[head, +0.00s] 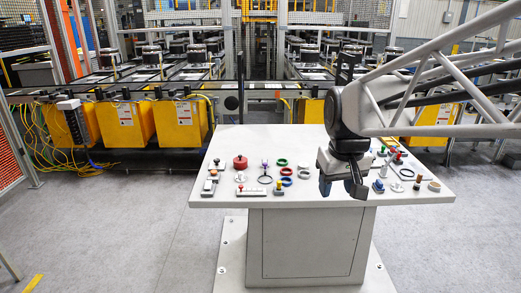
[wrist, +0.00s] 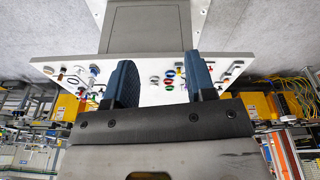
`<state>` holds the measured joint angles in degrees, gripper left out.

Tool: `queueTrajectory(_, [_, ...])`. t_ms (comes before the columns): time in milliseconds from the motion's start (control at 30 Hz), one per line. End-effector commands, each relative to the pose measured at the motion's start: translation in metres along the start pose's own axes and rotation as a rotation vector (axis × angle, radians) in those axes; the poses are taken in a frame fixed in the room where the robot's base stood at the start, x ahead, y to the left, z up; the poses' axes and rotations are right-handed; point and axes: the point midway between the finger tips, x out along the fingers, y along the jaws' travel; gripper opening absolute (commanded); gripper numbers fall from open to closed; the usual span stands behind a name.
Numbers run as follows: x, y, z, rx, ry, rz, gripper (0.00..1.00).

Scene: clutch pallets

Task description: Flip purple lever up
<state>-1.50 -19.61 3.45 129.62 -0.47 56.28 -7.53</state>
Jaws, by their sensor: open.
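A small lever with a purple-looking knob (head: 264,163) stands on the left half of the white table (head: 235,222) in the head view, behind a black ring. It is too small to tell its exact tilt. My gripper (head: 341,188) is open and empty, to the right of that lever and above the table's middle. In the wrist view my gripper (wrist: 160,60) has its two blue-grey fingers wide apart, pointing over the table.
Around the lever stand a red round knob (head: 240,162), a green ring (head: 282,162) and a yellow-topped lever (head: 279,186). More small parts lie on the right side. Yellow machines (head: 182,124) stand behind.

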Motion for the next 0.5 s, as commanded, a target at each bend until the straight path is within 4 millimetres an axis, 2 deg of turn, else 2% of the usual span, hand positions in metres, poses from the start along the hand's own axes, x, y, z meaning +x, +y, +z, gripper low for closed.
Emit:
queueTrajectory(100, [0.001, 0.001, -0.031, -0.029, -0.010, -0.003, 0.50])
queueTrajectory(500, [0.011, 0.003, -0.131, -0.129, -0.036, -0.012, 0.50])
